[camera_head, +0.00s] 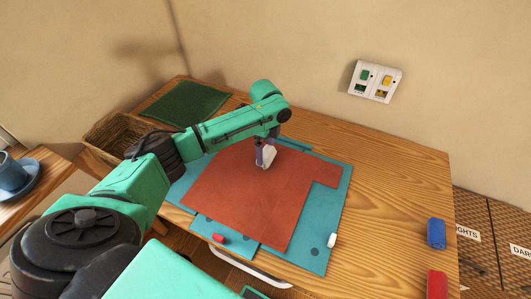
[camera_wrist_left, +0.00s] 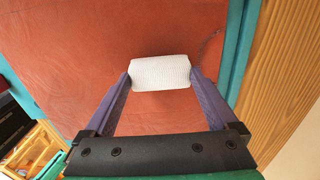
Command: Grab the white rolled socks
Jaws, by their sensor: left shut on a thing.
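The white rolled socks (camera_wrist_left: 161,73) show as a white ribbed roll between the two purple fingers of my left gripper (camera_wrist_left: 160,80) in the left wrist view. The fingers press on both ends of the roll. In the head view my left gripper (camera_head: 265,157) points down over the red cloth (camera_head: 235,197), and the white socks (camera_head: 268,158) show at its fingertips, partly hidden by the fingers. I cannot tell whether the socks touch the cloth or are just above it. My right gripper is not in view.
The red cloth lies on a teal mat (camera_head: 318,235) on the wooden table (camera_head: 390,165). A small white roll (camera_head: 332,240), a small red roll (camera_head: 218,238), a blue roll (camera_head: 436,233) and a red roll (camera_head: 437,284) lie nearer. A basket (camera_head: 112,130) and green cloth (camera_head: 187,103) are left.

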